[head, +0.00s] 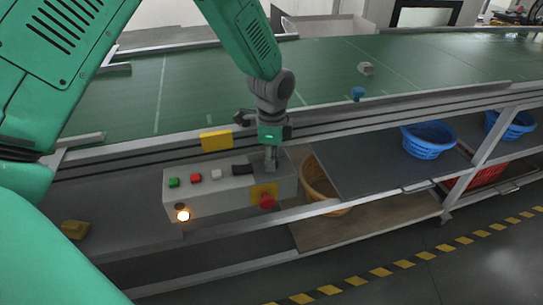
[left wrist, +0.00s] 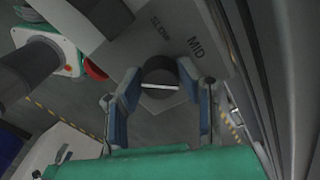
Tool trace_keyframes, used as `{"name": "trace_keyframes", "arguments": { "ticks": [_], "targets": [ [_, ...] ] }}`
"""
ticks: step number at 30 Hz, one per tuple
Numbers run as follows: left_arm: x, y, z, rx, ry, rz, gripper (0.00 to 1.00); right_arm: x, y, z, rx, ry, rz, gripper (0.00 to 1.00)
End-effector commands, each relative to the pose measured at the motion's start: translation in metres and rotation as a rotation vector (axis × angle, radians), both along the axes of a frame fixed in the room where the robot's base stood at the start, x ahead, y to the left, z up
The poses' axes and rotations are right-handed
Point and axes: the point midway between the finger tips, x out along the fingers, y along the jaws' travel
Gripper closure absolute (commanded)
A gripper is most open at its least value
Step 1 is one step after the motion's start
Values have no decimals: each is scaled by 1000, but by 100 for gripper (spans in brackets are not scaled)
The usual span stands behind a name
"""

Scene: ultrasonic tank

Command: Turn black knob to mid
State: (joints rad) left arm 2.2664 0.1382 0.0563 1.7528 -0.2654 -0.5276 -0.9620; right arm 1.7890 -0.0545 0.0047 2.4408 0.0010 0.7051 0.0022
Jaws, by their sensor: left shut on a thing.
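The control box (head: 225,200) is light grey and hangs on the front of the conveyor. My left gripper (head: 271,163) comes down from above onto its right part. In the left wrist view the black knob (left wrist: 160,77) has a white line that lies nearly level across the picture. The two fingers of my left gripper (left wrist: 161,88) are on either side of it, shut on it. The panel (left wrist: 185,32) above the knob bears the words SLOW and MID. The gripper hides the knob in the head view. My right gripper is not in view.
A red mushroom button (head: 266,202) sits close below the gripper. Green (head: 173,182) and red (head: 196,178) buttons and a lit lamp (head: 183,215) are further left on the box.

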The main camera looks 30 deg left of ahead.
Motion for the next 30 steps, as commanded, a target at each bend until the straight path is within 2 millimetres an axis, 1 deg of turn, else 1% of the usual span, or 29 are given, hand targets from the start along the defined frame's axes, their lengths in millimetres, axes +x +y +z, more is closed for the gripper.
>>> {"name": "trace_keyframes", "arguments": {
  "ticks": [1,3,15,24,30],
  "targets": [
    [3,-1,5,-2,-8,30,98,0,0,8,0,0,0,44],
    [3,-1,5,-1,-7,83,98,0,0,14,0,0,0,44],
    [4,0,5,-1,-10,456,98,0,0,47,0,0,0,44],
    [5,1,4,-4,-12,711,98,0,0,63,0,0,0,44],
    [6,2,4,-4,-13,832,98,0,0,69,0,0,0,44]
  ]
}}
